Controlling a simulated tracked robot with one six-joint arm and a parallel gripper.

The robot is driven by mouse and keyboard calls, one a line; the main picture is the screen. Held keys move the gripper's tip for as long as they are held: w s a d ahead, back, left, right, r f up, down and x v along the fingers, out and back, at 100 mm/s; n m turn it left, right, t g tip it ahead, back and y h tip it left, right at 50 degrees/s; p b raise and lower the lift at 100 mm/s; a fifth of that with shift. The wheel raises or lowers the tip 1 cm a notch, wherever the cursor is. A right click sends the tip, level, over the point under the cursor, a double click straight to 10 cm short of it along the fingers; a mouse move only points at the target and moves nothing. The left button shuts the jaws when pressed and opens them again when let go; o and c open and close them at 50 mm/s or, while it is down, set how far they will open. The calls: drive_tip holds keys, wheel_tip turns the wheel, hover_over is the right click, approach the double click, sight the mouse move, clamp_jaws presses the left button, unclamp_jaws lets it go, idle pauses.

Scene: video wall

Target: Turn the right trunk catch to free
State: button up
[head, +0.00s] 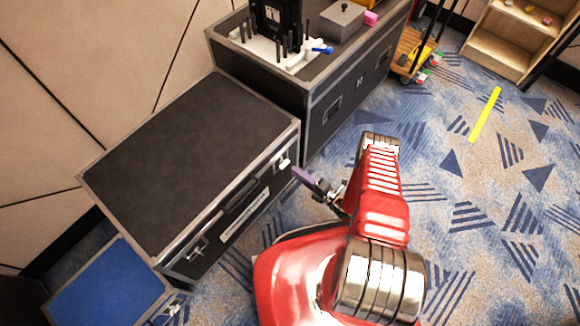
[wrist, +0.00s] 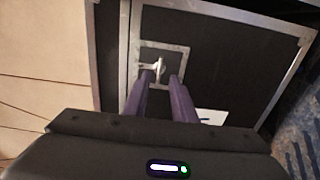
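The black trunk (head: 180,165) with metal edges stands closed against the wall. Its right catch (head: 284,161) is a small silver piece on the front face near the right end. The left catch (head: 196,248) is at the other end. My gripper (head: 298,173), with purple fingers, points at the right catch from the front, seemingly a little short of it. In the wrist view the right catch (wrist: 159,68) sits on a square metal plate, its silver lever roughly upright, just beyond and between my open fingertips (wrist: 162,75). Whether they touch it, I cannot tell.
A taller black case (head: 335,105) stands right of the trunk, carrying tools and a grey box (head: 341,22). A blue-topped case (head: 108,288) is at lower left. A trolley (head: 412,52) and wooden shelf (head: 505,40) stand farther back.

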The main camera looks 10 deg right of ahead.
sight(284, 164)
drive_tip(key=shift+x, duration=2.65)
clamp_jaws()
